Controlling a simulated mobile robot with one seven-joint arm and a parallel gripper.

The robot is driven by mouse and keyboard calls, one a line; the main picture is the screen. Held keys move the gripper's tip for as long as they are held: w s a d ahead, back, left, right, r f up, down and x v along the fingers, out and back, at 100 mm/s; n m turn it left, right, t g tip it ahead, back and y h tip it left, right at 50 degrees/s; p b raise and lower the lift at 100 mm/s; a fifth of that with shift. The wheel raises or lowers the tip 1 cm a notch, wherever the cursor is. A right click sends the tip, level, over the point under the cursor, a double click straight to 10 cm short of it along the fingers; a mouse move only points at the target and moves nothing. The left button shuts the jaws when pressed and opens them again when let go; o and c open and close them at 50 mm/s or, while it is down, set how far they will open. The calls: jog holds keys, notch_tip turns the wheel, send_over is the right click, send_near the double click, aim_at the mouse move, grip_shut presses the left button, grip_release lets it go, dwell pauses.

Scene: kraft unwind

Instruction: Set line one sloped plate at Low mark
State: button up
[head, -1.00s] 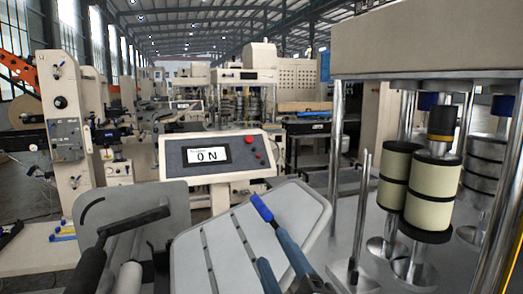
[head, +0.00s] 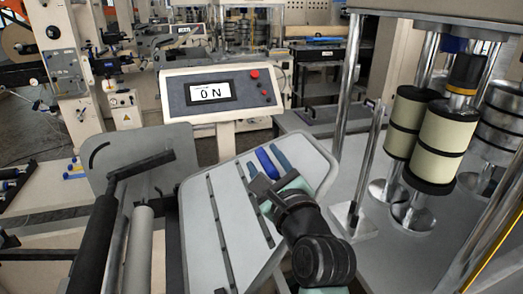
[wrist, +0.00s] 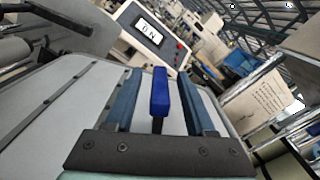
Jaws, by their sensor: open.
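The sloped plate (head: 225,205) is a pale grey tilted panel with dark slots, in the middle of the head view; it also fills much of the wrist view (wrist: 60,85). A bright blue handle (head: 267,163) on a dark stem stands at its upper part. My gripper (head: 270,162) is over the plate, with its blue-grey fingers open. In the wrist view the handle (wrist: 160,92) stands between the two fingers (wrist: 158,78), with a gap on each side. No Low mark can be made out. My wrist hides part of the plate's lower right.
A panel reading "ON" (head: 213,92) with a red button stands behind the plate. A black roller (head: 95,245) and a white roller (head: 138,250) lie to the left. Metal posts (head: 368,165) and cream rolls (head: 440,145) stand close on the right.

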jog(key=shift+x, duration=1.35)
grip_shut()
jog(key=shift+f, duration=0.1)
dwell(0.4)
